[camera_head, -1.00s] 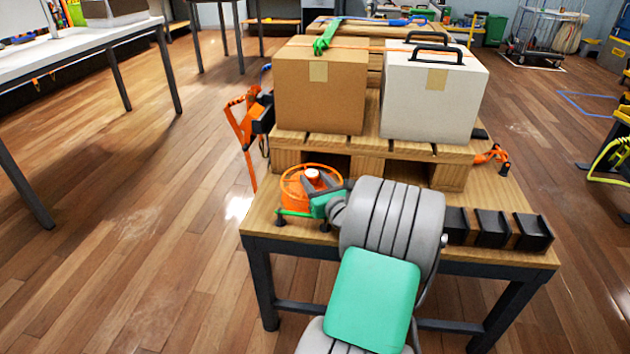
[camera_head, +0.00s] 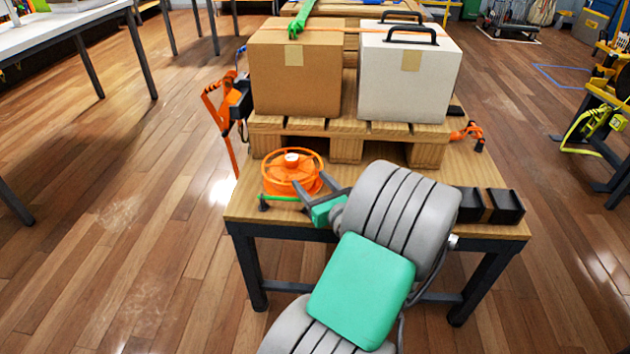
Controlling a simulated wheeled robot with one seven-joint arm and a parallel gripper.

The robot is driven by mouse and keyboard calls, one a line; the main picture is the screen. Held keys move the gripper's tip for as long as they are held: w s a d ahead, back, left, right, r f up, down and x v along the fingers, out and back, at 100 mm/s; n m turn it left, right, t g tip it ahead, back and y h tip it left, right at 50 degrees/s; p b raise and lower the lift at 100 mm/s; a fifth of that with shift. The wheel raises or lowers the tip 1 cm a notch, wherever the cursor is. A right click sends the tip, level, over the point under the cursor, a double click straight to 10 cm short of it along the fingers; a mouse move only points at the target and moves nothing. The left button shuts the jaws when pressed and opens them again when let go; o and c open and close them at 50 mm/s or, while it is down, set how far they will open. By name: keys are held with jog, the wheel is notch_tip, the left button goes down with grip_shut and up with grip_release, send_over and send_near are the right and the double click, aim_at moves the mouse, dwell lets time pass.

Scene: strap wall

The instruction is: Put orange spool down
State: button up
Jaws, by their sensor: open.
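The orange spool (camera_head: 292,172) is a round spoked reel with a white-topped hub. My grey and green arm hides part of the table front.
Behind the spool is a wooden pallet (camera_head: 345,140) bearing a cardboard box (camera_head: 296,80) and a white box (camera_head: 405,85) with black handles. Black bins (camera_head: 490,205) stand at the right front edge. Orange strap gear (camera_head: 222,115) hangs at the left. Floor left of the table is clear.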

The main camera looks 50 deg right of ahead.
jog(key=shift+o, duration=0.4)
jog(key=shift+s+a+r+p, duration=0.4)
jog(key=shift+s+r+p, duration=0.1)
jog(key=shift+s, duration=0.2)
jog(key=r+p, duration=0.1)
jog(key=w+a+r+p, duration=0.1)
jog(key=shift+a+r+y+p, duration=0.1)
jog(key=shift+a+y+p, duration=0.05)
jog(key=shift+y+p, duration=0.2)
jog(key=w+a+r+n+y+p, duration=0.1)
jog(key=w+a+r+y+p, duration=0.3)
jog(key=p, duration=0.5)
jog(key=g+h+p, duration=0.2)
jog(key=g+h, duration=0.1)
jog(key=h, duration=0.1)
send_near(293, 159)
jog(key=w, duration=0.1)
jog(key=w+f, duration=0.1)
jog(key=w, duration=0.1)
jog(key=shift+d+f+m, duration=0.3)
jog(key=shift+d+f, duration=0.05)
jog(key=shift+w+d, duration=0.15)
jog(key=shift+w, duration=0.05)
jog(key=b+x, duration=0.2)
jog(key=x, duration=0.4)
jog(key=shift+w+d, duration=0.1)
jog(key=shift+w, duration=0.25)
jog(key=shift+w+d+m, duration=0.15)
jog(key=shift+w+m, duration=0.1)
jog(key=shift+m, duration=0.05)
